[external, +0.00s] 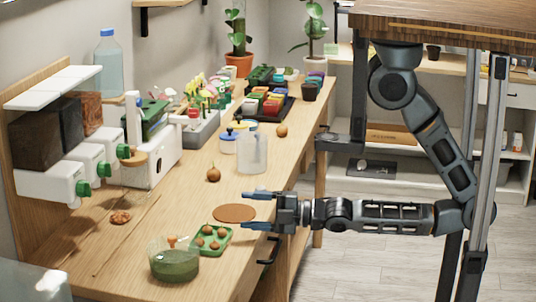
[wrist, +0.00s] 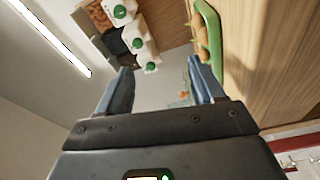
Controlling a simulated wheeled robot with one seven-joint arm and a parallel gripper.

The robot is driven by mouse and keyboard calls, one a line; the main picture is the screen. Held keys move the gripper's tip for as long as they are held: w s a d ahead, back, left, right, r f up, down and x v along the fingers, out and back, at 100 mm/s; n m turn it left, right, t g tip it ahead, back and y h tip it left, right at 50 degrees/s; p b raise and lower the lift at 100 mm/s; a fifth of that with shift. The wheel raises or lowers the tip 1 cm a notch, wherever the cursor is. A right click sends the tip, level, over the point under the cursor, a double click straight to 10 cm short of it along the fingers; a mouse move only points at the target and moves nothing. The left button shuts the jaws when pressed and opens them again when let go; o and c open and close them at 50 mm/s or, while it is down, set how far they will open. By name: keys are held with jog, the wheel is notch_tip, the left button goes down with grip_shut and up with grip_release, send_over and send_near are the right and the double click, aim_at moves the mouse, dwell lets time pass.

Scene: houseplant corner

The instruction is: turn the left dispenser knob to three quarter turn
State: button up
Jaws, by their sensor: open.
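A white dispenser (external: 45,184) with three green knobs stands at the left end of the bench. The left dispenser knob (external: 83,188) is nearest the external camera; the middle knob (external: 104,169) and right knob (external: 123,151) lie beyond it. In the wrist view the picture is turned, and the left knob (wrist: 150,67) is the lowest of the three, seen between my fingers. I cannot tell its turn angle. My gripper (external: 258,211) is open and empty above the bench's front edge, well apart from the knobs. Its two blue fingers also show in the wrist view (wrist: 159,68).
A green tray (external: 227,241) with small brown balls and a bowl of green stuff (external: 174,265) stand near my gripper. A brown disc (external: 234,213) lies beside it. A clear jug (external: 252,153) stands farther back.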

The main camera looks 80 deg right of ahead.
jog(key=w+a+r+n+b, duration=0.1)
jog(key=w+a+r+n, duration=0.1)
jog(key=w+a+n, duration=0.45)
jog(key=w+a+r+n, duration=0.1)
jog(key=w+a+n, duration=0.3)
jog(key=w, duration=0.6)
jog(key=n+h+b, duration=0.2)
jog(key=n+h, duration=0.1)
jog(key=n, duration=0.5)
send_near(85, 189)
jog(key=w, duration=0.8)
jog(key=shift+d, duration=0.35)
jog(key=shift+w, duration=0.15)
jog(key=shift+c, duration=0.3)
jog(key=c, duration=1)
jog(key=shift+m, duration=0.25)
